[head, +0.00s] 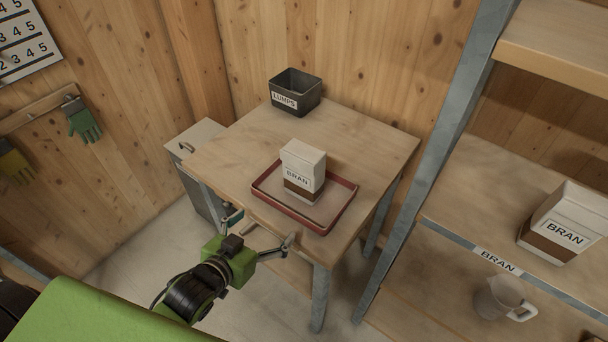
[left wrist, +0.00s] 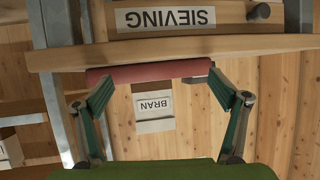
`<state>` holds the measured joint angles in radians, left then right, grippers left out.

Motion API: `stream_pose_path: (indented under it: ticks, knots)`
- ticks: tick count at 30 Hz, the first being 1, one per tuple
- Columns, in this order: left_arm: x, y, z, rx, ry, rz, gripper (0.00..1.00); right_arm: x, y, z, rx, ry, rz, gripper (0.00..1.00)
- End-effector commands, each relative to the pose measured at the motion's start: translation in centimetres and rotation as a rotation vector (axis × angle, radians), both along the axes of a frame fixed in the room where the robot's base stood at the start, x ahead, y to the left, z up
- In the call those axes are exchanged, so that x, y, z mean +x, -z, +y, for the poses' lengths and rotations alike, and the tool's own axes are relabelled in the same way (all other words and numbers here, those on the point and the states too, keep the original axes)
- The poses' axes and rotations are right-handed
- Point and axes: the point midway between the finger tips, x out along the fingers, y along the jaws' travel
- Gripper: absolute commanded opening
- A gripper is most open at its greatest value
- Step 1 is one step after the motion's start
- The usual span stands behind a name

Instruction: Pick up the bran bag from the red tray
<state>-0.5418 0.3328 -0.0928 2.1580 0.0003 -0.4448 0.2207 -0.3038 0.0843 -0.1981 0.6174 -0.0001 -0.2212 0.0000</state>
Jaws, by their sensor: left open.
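The bran bag (head: 303,171) is a white and brown block with a BRAN label. It stands upright in the red tray (head: 344,210) on the wooden table. My left gripper (head: 262,228) is open and empty at the table's front edge, in front of the tray and apart from the bag. In the left wrist view, the open fingers (left wrist: 160,84) spread to either side of the bag (left wrist: 154,108), which shows farther off beyond the tray's red rim (left wrist: 148,72). My right gripper is not in view.
A dark LUMPS bin (head: 295,91) stands at the table's back. A shelf unit at the right holds another BRAN bag (head: 566,224) and a jug (head: 502,299). A SIEVING label (left wrist: 165,18) shows on the table front (left wrist: 250,43). The table right of the tray is clear.

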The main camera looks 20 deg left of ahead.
Motion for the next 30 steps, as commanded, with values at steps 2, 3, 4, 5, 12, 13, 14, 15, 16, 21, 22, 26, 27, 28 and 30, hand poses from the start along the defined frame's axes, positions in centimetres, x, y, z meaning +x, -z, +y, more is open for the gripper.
stream_pose_path:
  ticks: [2,3,4,5,12,13,14,15,16,21,22,26,27,28,30]
  knots:
    - [0.9,-2.6,-0.3,-0.025,0.03,-0.103,0.89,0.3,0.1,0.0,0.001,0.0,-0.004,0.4]
    - [1.2,-3.9,-0.5,-0.041,0.046,-0.154,0.89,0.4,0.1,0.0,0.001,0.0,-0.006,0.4]
    - [1.4,-4.9,-0.7,-0.052,0.058,-0.19,0.89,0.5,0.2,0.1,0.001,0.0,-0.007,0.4]
    - [1.5,-5.9,-0.9,-0.062,0.071,-0.227,0.89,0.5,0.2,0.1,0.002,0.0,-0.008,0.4]
    - [1.8,-10.9,-1.9,-0.128,0.146,-0.403,0.89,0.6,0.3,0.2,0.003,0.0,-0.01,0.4]
    - [1.9,-11.1,-2.0,-0.13,0.149,-0.41,0.89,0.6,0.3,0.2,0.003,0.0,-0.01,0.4]
    - [2.2,-11.3,-2.1,-0.132,0.151,-0.415,0.89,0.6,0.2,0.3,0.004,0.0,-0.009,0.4]
    - [2.6,-11.5,-2.3,-0.134,0.151,-0.419,0.89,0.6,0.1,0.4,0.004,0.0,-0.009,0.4]
    - [3.0,-11.5,-2.4,-0.134,0.151,-0.42,0.89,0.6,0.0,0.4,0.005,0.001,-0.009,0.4]
    - [5.9,-11.6,-3.3,-0.134,0.15,-0.419,0.89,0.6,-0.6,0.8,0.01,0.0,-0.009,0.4]
    - [6.4,-11.5,-3.4,-0.134,0.15,-0.419,0.89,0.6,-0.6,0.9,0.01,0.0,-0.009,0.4]
    - [8.4,-11.4,-4.0,-0.133,0.15,-0.417,0.89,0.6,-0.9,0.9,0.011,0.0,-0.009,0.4]
    - [8.9,-11.4,-4.2,-0.133,0.15,-0.416,0.89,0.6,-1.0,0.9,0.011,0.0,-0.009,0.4]
    - [9.1,-11.4,-4.3,-0.132,0.149,-0.416,0.89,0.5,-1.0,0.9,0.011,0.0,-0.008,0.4]
    - [9.6,-11.3,-4.4,-0.133,0.15,-0.414,0.89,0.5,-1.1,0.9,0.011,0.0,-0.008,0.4]
